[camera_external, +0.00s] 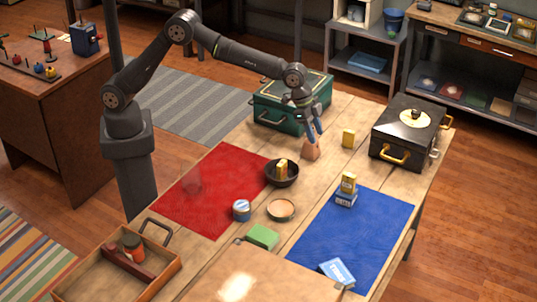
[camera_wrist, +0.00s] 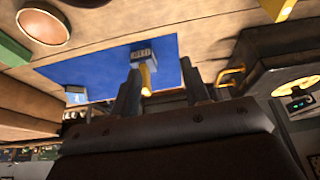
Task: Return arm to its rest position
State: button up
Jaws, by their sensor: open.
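My gripper (camera_external: 314,132) hangs from my bent arm over the far part of the wooden table, between the green case and the black case. Its two fingers are apart, and in the wrist view the gripper (camera_wrist: 162,84) has a clear gap with nothing held. A small tan-brown object (camera_external: 310,150) stands on the table just below the fingertips in the external view; I cannot tell whether they touch it. The yellow box (camera_wrist: 147,78) seen between the fingers is farther off, at the blue mat.
The green case (camera_external: 268,112) and the black case (camera_external: 392,150) flank my gripper. A dark bowl (camera_external: 284,180) holds a yellow block. A red mat (camera_external: 205,200) and a blue mat (camera_external: 370,225) lie nearer. A yellow box (camera_external: 348,138) stands right of my gripper. A wooden tray (camera_external: 80,285) is front left.

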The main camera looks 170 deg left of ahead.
jog(key=w+a+f, duration=0.1)
jog(key=a+f, duration=0.6)
jog(key=a, duration=0.3)
jog(key=shift+w+f+n, duration=0.4)
jog(key=shift+a, duration=0.1)
